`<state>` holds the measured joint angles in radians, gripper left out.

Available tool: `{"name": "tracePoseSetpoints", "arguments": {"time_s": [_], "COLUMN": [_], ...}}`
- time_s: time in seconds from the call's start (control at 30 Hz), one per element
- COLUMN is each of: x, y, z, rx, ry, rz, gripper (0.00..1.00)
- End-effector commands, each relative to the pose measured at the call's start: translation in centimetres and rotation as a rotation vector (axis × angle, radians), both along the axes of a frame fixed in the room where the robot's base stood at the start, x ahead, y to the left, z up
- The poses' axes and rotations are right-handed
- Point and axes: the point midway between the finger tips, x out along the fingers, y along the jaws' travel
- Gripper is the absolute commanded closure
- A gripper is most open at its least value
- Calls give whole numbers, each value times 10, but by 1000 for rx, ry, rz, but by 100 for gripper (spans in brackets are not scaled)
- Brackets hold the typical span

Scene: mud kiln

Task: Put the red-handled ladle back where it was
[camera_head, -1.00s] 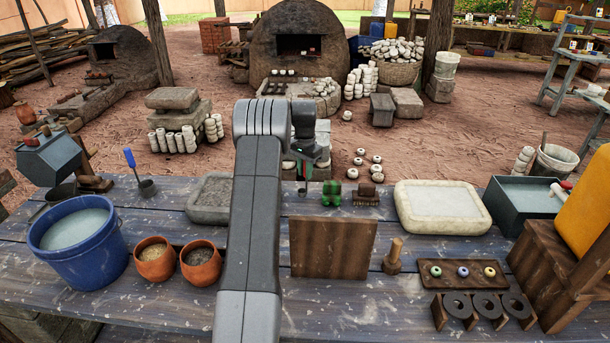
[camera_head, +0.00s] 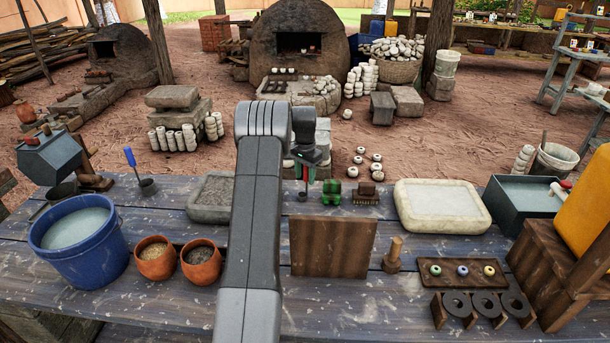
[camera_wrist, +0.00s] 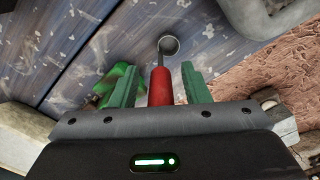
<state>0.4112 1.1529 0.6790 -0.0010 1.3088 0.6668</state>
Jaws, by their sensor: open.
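The red-handled ladle (camera_wrist: 160,87) shows in the wrist view between the two green fingers of my gripper (camera_wrist: 159,85). Its round metal bowl (camera_wrist: 168,44) points away from the gripper, over the plank table. My gripper is open, with a gap on each side of the red handle. In the head view my gripper (camera_head: 307,172) is at the far edge of the table, left of a small green object (camera_head: 331,193). My arm hides part of the table there. Whether the ladle rests on the table is hard to tell.
A blue-handled ladle (camera_head: 131,160) stands at the back left of the table (camera_head: 340,315). A blue bucket (camera_head: 85,262) and two clay pots are left. A brown brush (camera_head: 366,196) and a pale stone basin (camera_head: 400,212) are right of the gripper.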

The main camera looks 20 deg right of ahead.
Motion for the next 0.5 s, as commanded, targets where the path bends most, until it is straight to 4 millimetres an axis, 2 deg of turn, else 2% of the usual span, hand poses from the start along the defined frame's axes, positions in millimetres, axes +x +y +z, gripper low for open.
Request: {"name": "tracePoseSetpoints", "arguments": {"time_s": [0.17, 0.5], "x": [1, 1], "y": [0, 0], "z": [23, 95], "rx": [-2, -2], "ry": [-5, -5], "rz": [0, 0], "gripper": [58, 58]}}
